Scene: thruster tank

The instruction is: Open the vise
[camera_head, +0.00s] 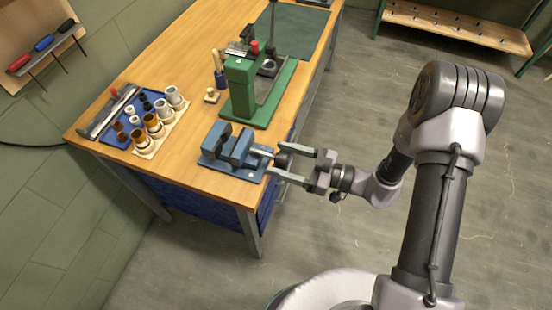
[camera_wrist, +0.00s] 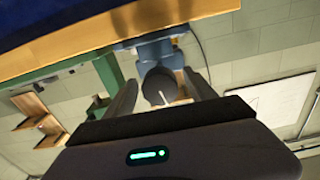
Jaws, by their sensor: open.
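The blue vise (camera_head: 237,147) is on the front right corner of the wooden bench, with its screw end toward the bench's right edge. Its jaws are small here, and I cannot tell how wide the gap between them is. A dark round knob (camera_head: 284,160) is at the vise's screw end. My gripper (camera_head: 276,160) is open, with one finger on each side of the knob. In the wrist view the knob (camera_wrist: 159,86) shows a pale line on its face and sits between the open fingers (camera_wrist: 162,92). I see no clear contact.
A green press (camera_head: 241,90) stands behind the vise on the wooden bench (camera_head: 165,62). A blue tray (camera_head: 117,141) with several sleeves lies to the left. Tool handles (camera_head: 44,43) hang on the wall board.

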